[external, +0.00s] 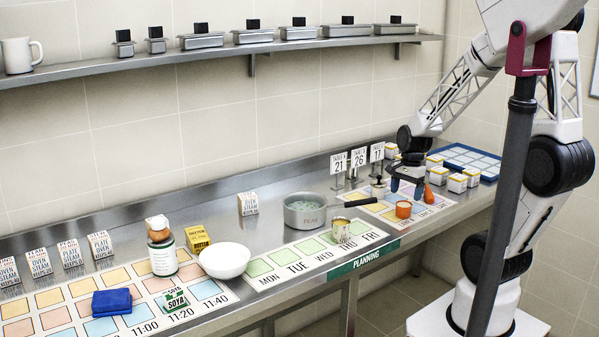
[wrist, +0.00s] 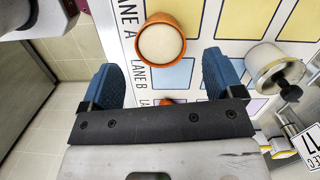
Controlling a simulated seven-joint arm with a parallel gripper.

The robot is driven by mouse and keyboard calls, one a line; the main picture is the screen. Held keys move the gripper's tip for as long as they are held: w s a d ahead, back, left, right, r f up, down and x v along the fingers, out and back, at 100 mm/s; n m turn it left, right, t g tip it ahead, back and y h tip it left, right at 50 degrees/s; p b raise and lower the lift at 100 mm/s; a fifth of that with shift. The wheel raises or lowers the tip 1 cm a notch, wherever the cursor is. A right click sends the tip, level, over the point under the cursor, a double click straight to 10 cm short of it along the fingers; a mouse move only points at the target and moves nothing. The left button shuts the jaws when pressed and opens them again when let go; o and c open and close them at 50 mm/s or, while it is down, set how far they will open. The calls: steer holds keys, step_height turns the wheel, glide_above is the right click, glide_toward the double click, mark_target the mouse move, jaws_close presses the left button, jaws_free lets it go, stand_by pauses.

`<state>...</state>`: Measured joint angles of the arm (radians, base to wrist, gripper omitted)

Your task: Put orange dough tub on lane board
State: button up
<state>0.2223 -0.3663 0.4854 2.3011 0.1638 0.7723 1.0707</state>
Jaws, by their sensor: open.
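The orange dough tub (external: 403,209) is a small round orange tub with a pale top. It stands upright on the lane board (external: 385,217), a white board with coloured squares and lane labels. In the wrist view the tub (wrist: 162,43) sits on the board (wrist: 208,18) beside the LANE A and LANE B lettering, just beyond the fingers. My gripper (external: 406,186) is open and empty above the board, close to the tub. In the wrist view my gripper's blue fingers (wrist: 161,66) are spread wide, with nothing between them. The tub appears apart from both fingers.
A metal container with a black knob (wrist: 272,68) stands right of the fingers in the wrist view. An orange object (external: 429,193) is beside my gripper. Several white-and-yellow boxes (external: 457,183), number signs (external: 358,158) and a pot (external: 304,211) stand nearby.

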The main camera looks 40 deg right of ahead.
mark_target(406, 203)
step_height(406, 203, up, 7)
steer(key=shift+d, duration=0.45)
stand_by(0.5)
steer(key=s+a+r+n+t, duration=0.1)
steer(key=s+a+r+n, duration=0.2)
steer(key=s+r+n, duration=0.2)
steer(key=s+a+r+n+t+h, duration=0.1)
steer(key=s+a+r+n, duration=0.3)
steer(key=n, duration=0.7)
step_height(406, 203, up, 2)
steer(key=shift+s+a+r+t+h, duration=0.1)
steer(key=shift+s+a+t+h, duration=0.25)
steer(key=shift+s, duration=0.55)
